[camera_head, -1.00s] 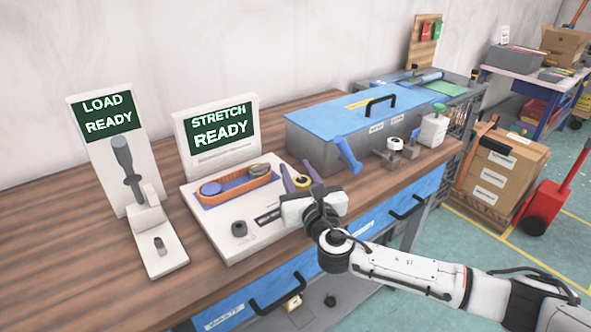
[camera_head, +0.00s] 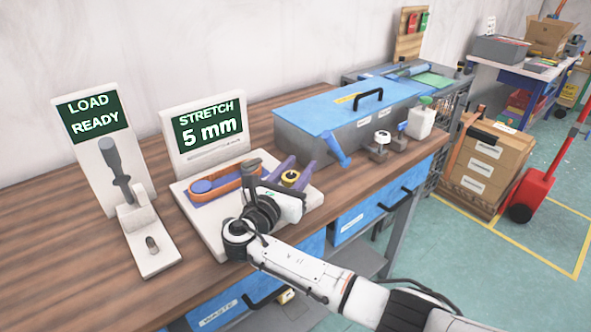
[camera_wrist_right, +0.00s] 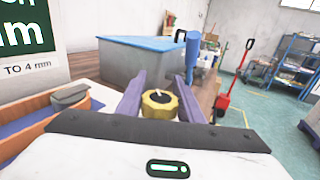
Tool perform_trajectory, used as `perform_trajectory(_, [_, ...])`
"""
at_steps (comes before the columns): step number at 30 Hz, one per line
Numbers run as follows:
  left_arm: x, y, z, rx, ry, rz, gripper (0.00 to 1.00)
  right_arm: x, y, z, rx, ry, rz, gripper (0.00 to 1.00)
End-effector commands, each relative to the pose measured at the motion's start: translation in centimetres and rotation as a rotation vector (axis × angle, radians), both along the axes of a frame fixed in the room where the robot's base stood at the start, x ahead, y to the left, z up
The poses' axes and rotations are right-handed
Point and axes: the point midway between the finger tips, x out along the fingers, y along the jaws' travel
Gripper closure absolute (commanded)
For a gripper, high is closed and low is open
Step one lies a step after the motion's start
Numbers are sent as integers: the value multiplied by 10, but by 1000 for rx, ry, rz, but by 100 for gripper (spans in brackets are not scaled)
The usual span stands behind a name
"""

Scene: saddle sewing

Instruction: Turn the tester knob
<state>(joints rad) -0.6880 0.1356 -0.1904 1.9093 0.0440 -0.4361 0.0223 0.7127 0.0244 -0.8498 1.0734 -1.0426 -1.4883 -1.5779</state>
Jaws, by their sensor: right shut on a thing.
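The stretch tester has a white base (camera_head: 200,218) and an upright dark green screen (camera_head: 208,128) reading "STRETCH 5 mm". An orange-brown strap piece (camera_head: 228,183) lies on the base. The yellow tester knob (camera_head: 290,177) with a dark centre stands at the base's right side; it also shows in the right wrist view (camera_wrist_right: 160,104). My right gripper (camera_head: 294,171) has its purple fingers on either side of the knob, shut on it; the fingers also show in the wrist view (camera_wrist_right: 160,98). My right wrist hides the front of the base. My left gripper is not in view.
A load tester (camera_head: 98,140) reading "LOAD READY" stands at left with a dark-handled tool. A blue-lidded grey box (camera_head: 345,110) with a blue lever stands behind right. Small metal pieces (camera_head: 380,145) and a white bottle (camera_head: 421,120) are beside it.

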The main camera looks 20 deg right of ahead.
Motion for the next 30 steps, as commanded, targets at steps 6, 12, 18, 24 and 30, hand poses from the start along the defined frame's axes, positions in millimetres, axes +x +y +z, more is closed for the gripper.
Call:
perform_trajectory(6, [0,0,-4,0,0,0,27,-2,-1,-2,1,2,-58,89])
perform_trajectory(12, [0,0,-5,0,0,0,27,-3,-2,-1,1,1,-75,89])
perform_trajectory(18, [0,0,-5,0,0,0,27,-2,-2,-1,1,1,-75,89])
perform_trajectory(24, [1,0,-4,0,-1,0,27,-2,-2,-1,1,1,-74,50])
perform_trajectory(30, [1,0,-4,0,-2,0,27,-2,-2,0,1,-1,-74,48])
